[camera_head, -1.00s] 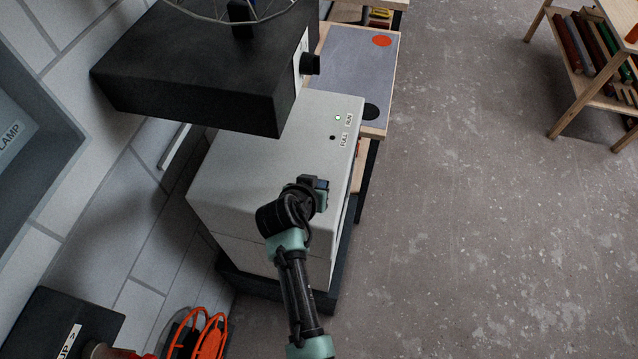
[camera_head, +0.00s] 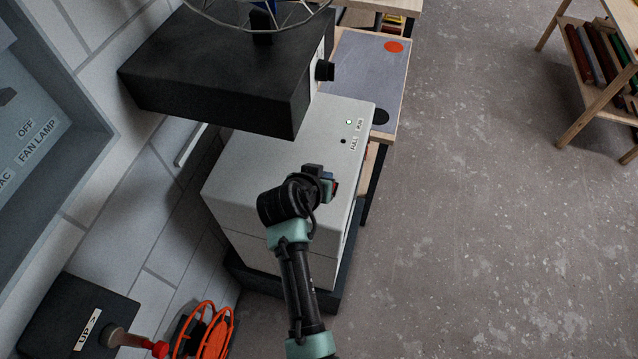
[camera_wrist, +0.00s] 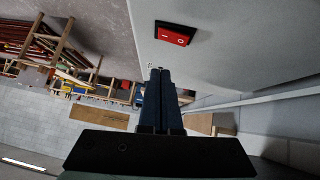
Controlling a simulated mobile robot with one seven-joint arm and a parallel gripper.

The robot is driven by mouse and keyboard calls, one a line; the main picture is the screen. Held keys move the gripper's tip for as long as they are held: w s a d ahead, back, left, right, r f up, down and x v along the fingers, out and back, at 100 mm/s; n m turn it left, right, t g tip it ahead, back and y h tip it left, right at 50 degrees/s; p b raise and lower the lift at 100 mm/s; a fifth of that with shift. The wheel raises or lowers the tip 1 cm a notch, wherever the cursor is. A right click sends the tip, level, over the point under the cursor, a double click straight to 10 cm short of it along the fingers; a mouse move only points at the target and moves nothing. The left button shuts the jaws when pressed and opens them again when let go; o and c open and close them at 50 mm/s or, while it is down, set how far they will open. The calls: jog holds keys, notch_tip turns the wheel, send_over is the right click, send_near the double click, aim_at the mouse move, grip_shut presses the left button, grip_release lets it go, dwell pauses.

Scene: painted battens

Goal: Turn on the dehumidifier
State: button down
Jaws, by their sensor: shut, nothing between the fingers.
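The dehumidifier is a pale grey box (camera_head: 262,150) below the black fan housing, and it fills the upper right of the wrist view (camera_wrist: 235,50). Its RUN lamp (camera_head: 349,122) looks white and unlit; the FULL lamp (camera_head: 343,141) is dark. A red rocker switch (camera_wrist: 173,35) marked I and O sits in a black frame on its face in the wrist view. My gripper (camera_wrist: 160,72) is shut and empty, its fingertips below the switch in that picture and apart from it. In the head view my gripper (camera_head: 328,183) is over the box's right edge.
A black box with a wire fan (camera_head: 220,85) overhangs the back of the dehumidifier. A wall panel (camera_head: 30,140) reads OFF, FAN, LAMP. An orange cable reel (camera_head: 205,332) and a black lever box (camera_head: 85,320) are lower left.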

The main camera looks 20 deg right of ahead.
jog(key=d+b+v, duration=0.1)
jog(key=v, duration=0.6)
jog(key=shift+s+r+b, duration=0.3)
jog(key=shift+s, duration=0.35)
jog(key=shift+a, duration=0.15)
jog(key=shift+s, duration=0.1)
